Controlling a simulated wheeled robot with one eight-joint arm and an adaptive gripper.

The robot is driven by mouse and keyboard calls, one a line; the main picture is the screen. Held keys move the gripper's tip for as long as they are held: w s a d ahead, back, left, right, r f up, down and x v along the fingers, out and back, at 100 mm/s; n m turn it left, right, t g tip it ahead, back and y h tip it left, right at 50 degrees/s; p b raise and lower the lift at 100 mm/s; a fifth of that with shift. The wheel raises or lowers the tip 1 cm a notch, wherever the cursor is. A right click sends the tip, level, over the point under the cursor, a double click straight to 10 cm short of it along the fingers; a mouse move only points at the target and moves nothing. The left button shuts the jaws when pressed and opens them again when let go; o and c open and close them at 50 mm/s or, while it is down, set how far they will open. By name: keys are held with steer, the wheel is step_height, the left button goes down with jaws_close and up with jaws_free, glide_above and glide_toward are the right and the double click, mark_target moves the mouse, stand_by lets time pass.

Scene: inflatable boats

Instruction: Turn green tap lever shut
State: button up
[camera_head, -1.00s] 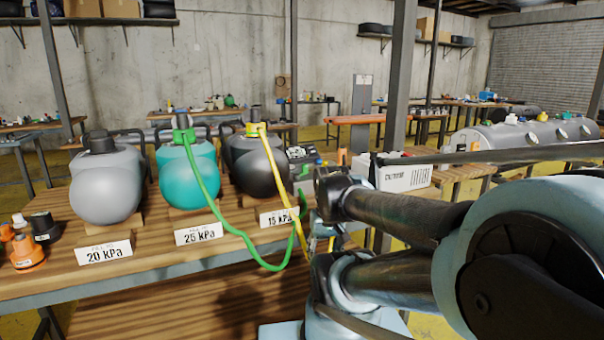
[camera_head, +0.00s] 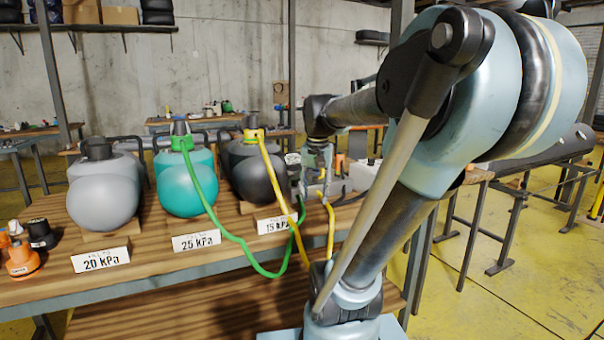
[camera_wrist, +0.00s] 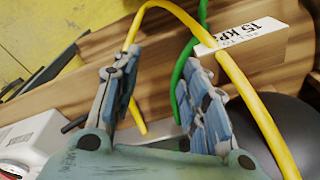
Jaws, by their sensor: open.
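I cannot make out the green tap lever in either current view. A green hose (camera_head: 205,195) runs from the teal boat (camera_head: 188,185) and droops past the table's front edge. In the wrist view the green hose (camera_wrist: 182,80) passes close to the right finger. My gripper (camera_head: 318,185) is at the table's right end, beside the 15 kPa sign. In the wrist view my gripper (camera_wrist: 161,68) is open, with its fingers spread. A yellow hose (camera_wrist: 240,85) loops over the space between them. I see nothing gripped.
The grey boat (camera_head: 103,190) and black boat (camera_head: 252,172) share the wooden table (camera_head: 150,255). Signs for 20, 25 and 15 kPa stand in front. A white box (camera_wrist: 22,142) lies beside the left finger. Orange and black caps (camera_head: 22,258) are at the far left.

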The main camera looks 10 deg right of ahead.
steer(key=w+r+m, duration=0.3)
steer(key=w+r, duration=0.2)
steer(key=w, duration=0.4)
steer(key=w+r+m+g, duration=0.1)
steer(key=w+r+m, duration=0.1)
steer(key=w+r, duration=0.5)
steer(key=w+r+m, duration=0.3)
steer(key=w+r, duration=0.1)
steer(key=w, duration=0.6)
steer(key=f, duration=1.7)
steer(key=shift+d+f, duration=0.15)
steer(key=shift+d, duration=0.25)
